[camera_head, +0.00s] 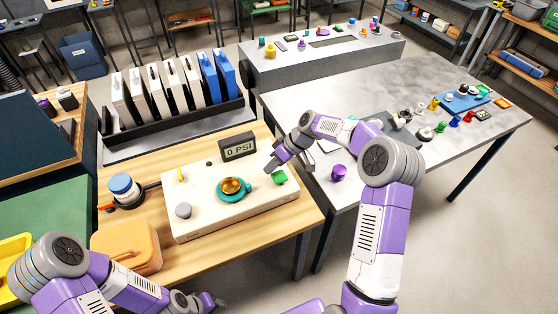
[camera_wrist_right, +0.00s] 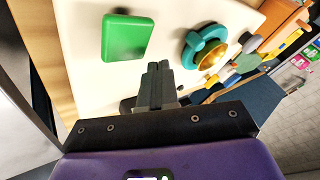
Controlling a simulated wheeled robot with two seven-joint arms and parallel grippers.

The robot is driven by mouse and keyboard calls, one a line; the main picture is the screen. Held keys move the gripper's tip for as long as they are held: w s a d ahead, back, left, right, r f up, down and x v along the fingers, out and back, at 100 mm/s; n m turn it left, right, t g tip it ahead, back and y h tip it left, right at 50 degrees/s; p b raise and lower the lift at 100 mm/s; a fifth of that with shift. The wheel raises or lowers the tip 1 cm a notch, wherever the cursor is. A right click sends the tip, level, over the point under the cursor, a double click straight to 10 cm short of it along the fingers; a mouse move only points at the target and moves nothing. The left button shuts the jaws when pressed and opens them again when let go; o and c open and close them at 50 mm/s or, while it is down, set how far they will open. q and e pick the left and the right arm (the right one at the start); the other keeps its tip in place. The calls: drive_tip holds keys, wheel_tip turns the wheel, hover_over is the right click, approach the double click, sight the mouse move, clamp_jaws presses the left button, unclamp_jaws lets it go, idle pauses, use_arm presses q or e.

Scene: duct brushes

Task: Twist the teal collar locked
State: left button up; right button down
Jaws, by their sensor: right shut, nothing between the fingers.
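The teal collar (camera_head: 221,194) sits around a brass dome (camera_head: 232,185) on a cream panel (camera_head: 203,226). In the right wrist view, the teal collar (camera_wrist_right: 191,57) is beyond and right of my fingertips, with a tab on its rim. My right gripper (camera_head: 270,169) is shut and empty above the panel's right side, near the green block (camera_head: 279,178) and apart from the collar. Its closed fingers (camera_wrist_right: 158,72) show in the right wrist view, with the green block (camera_wrist_right: 127,37) to their left. My left gripper (camera_head: 214,302) is low at the bottom edge, its jaws unclear.
A purple object (camera_head: 338,172) is on the grey table.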

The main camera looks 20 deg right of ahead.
drive_tip(key=x, duration=0.3)
drive_tip(key=shift+s+a, duration=0.2)
drive_tip(key=shift+a, duration=0.1)
drive_tip(key=shift+s+a+r+b, duration=0.1)
drive_tip(key=shift+s+a+b, duration=0.1)
drive_tip(key=shift+a, duration=0.3)
drive_tip(key=shift+s+a+b, duration=0.15)
drive_tip(key=shift+s+a, duration=0.1)
drive_tip(key=shift+a, duration=0.25)
drive_tip(key=shift+s+a, duration=0.2)
drive_tip(key=shift+a, duration=0.2)
use_arm(q)
drive_tip(key=shift+f, duration=0.5)
drive_tip(key=shift+d+f, duration=0.1)
use_arm(e)
drive_tip(key=shift+a, duration=0.15)
